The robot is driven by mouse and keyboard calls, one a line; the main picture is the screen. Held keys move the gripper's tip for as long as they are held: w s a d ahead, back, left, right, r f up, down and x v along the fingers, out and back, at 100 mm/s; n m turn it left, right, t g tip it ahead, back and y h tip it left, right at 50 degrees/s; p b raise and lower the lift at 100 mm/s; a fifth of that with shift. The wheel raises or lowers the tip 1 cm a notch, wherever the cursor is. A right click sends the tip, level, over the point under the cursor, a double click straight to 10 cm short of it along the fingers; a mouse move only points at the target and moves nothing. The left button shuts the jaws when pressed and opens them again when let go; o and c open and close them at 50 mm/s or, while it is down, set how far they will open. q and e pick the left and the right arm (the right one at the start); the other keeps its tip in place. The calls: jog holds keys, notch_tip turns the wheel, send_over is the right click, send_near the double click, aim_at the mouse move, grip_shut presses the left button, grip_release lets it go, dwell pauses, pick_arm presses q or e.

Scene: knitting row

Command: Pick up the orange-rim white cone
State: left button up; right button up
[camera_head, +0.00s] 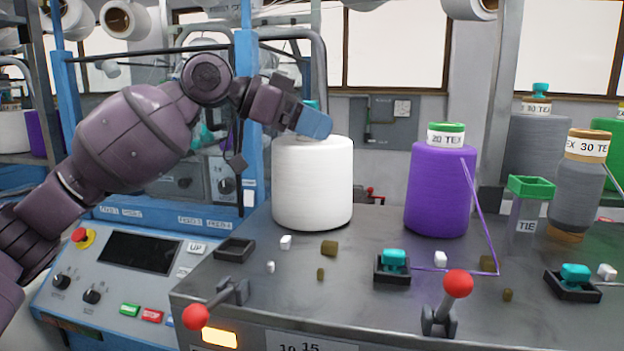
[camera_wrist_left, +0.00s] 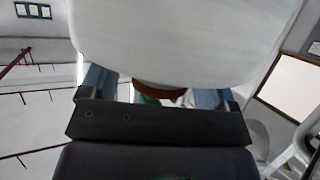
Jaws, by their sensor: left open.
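The white cone (camera_head: 312,188) stands upright on the grey machine top, just left of the middle in the head view. My left gripper (camera_head: 313,123) is at its top, coming in from the left, and covers most of the cone's upper end. In the left wrist view the white cone (camera_wrist_left: 185,38) fills the upper part. A brown-orange rim (camera_wrist_left: 160,88) at its end lies between the two blue fingers of the left gripper (camera_wrist_left: 152,92), which are open. Whether a finger touches the rim is hard to tell. My right gripper is not in view.
A purple cone (camera_head: 437,190) with a green rim stands to the right, its thread running down to the machine top. A green-topped TIE post (camera_head: 530,187) and a grey cone (camera_head: 577,195) are farther right. Red-knobbed levers (camera_head: 458,284) stick up in front. A blue frame post (camera_head: 248,100) is behind the gripper.

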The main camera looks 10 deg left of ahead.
pick_arm(q)
jog(key=c, duration=0.8)
grip_shut()
